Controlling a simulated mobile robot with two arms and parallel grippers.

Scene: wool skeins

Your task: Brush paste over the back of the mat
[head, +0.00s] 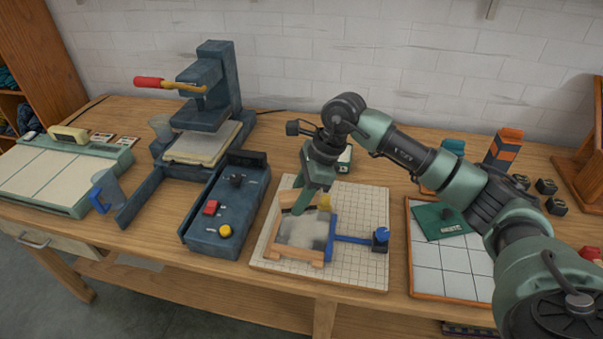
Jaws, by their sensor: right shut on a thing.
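The mat (298,233) is a pale grey-white piece lying on a gridded board (345,270), held between wooden blocks and a blue-ended clamp (360,239). My right gripper (306,201) points down just above the mat's back edge. It is shut on what looks like the brush; only small brown and yellow parts show by the fingers, and the yellow part (324,202) may belong to something else. I cannot tell whether the bristles touch the mat. Paste cannot be made out clearly on the mat. My left gripper is out of view.
A blue press (208,90) with a red-handled lever and a control box (228,212) stand left of the board. A cutting board (55,178) lies far left. A tiled tray (440,265) with a green card lies to the right. Small black blocks (546,186) sit at the back right.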

